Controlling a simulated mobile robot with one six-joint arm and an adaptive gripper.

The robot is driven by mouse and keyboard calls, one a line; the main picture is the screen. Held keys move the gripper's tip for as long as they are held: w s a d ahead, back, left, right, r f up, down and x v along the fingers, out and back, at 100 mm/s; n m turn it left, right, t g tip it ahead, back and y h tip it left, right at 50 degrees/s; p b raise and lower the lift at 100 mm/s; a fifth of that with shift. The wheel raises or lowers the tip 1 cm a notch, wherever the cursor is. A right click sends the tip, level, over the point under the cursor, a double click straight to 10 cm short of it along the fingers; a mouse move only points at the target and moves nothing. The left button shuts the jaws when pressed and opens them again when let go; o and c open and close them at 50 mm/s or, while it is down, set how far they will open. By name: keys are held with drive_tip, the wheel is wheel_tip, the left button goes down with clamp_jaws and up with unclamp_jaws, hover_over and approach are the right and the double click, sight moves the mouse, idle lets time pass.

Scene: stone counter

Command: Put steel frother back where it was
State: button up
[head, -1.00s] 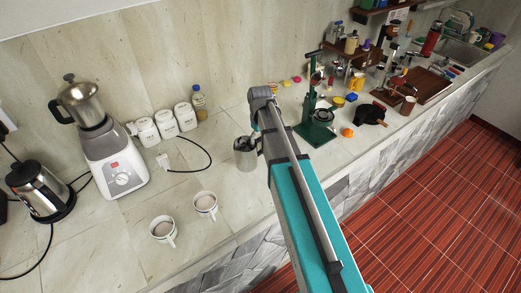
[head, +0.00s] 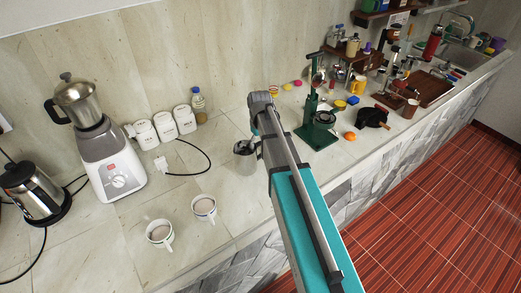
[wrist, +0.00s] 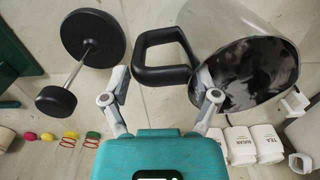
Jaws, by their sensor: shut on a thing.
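The steel frother (head: 246,161) is a metal jug with a dark inside, on the counter side of my arm in the head view. In the wrist view its body (wrist: 205,32) is at upper right, with its open mouth facing the camera and its black handle (wrist: 150,74) towards the middle. My gripper (wrist: 160,82) has its two fingers on either side of this handle and is shut on it. In the head view my gripper is mostly hidden behind my arm. I cannot tell whether the jug's base touches the counter.
Two filled cups (head: 160,234) stand in front. A blender (head: 113,165), kettle (head: 35,190) and white canisters (head: 165,127) are at left. A green lever press (head: 318,130) stands right of my arm. A black tamper-like thing (wrist: 92,38) is close beside the handle.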

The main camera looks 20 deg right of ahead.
drive_tip(key=shift+f+b, duration=0.85)
drive_tip(key=shift+f, duration=0.35)
drive_tip(key=o, duration=1.2)
drive_tip(key=shift+c, duration=0.2)
wheel_tip(320, 180, up, 12)
drive_tip(key=p, duration=1.2)
